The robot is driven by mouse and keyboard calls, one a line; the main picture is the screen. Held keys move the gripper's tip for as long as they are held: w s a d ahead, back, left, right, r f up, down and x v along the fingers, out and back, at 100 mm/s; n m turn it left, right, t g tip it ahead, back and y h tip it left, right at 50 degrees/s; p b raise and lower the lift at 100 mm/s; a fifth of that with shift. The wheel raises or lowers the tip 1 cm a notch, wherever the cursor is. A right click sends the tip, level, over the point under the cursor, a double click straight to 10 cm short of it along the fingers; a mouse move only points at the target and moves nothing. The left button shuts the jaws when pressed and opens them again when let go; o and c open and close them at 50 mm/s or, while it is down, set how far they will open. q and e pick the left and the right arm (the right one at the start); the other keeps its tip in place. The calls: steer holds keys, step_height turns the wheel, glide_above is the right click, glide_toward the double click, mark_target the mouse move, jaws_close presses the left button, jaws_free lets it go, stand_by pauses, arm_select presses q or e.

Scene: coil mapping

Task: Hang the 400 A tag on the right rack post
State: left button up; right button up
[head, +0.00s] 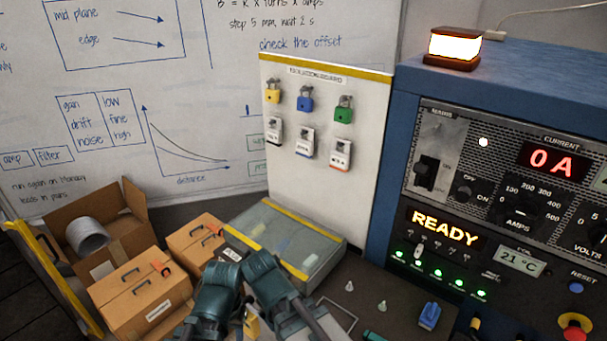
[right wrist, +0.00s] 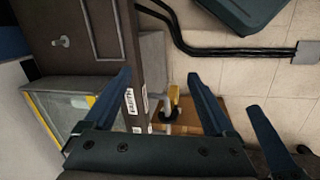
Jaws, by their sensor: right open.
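No lettering reading 400 A is legible, so I cannot tell which thing is the tag. Two pale upright posts, a left one (head: 349,287) and a right one (head: 382,305), stand on the dark bench. One post (right wrist: 60,41) shows in the right wrist view. My two teal arms meet at the bottom centre of the head view, and their fingertips are hidden there. In the right wrist view my right gripper (right wrist: 160,75) is open, its blue fingers apart. A small yellow object (right wrist: 173,95) with a dark ring shows between them; whether anything holds it is unclear.
A grey case (head: 325,245) with yellow edges stands left of the posts. A blue block (head: 429,315) sits right of them, near the power supply (head: 480,115). Cardboard boxes (head: 140,292) stand at left. A white panel (head: 320,95) carries padlocks and small hanging cards.

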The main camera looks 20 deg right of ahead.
steer(key=shift+o, duration=0.2)
steer(key=w+d+r+n+t+h+p, duration=0.2)
steer(key=w+d+r+n+t+h, duration=0.2)
steer(key=w+d+r+n, duration=0.4)
steer(key=w+d+r+h, duration=0.1)
steer(key=w, duration=0.1)
steer(key=shift+w+r+h, duration=0.2)
steer(key=shift+w+h, duration=0.1)
steer(key=w+d+r+n+t+h+p, duration=0.1)
steer(key=w+r+n+t+h, duration=0.2)
steer(key=r+n, duration=0.3)
steer(key=w+d+r+n+t+h, duration=0.1)
steer(key=w+r+n, duration=0.4)
steer(key=r, duration=0.5)
steer(key=shift+w+d+r+n+t+h+p, duration=0.15)
steer(key=shift+w+d+n+t+h+p, duration=0.35)
steer(key=shift+t+h, duration=0.55)
steer(key=shift+s+a, duration=0.1)
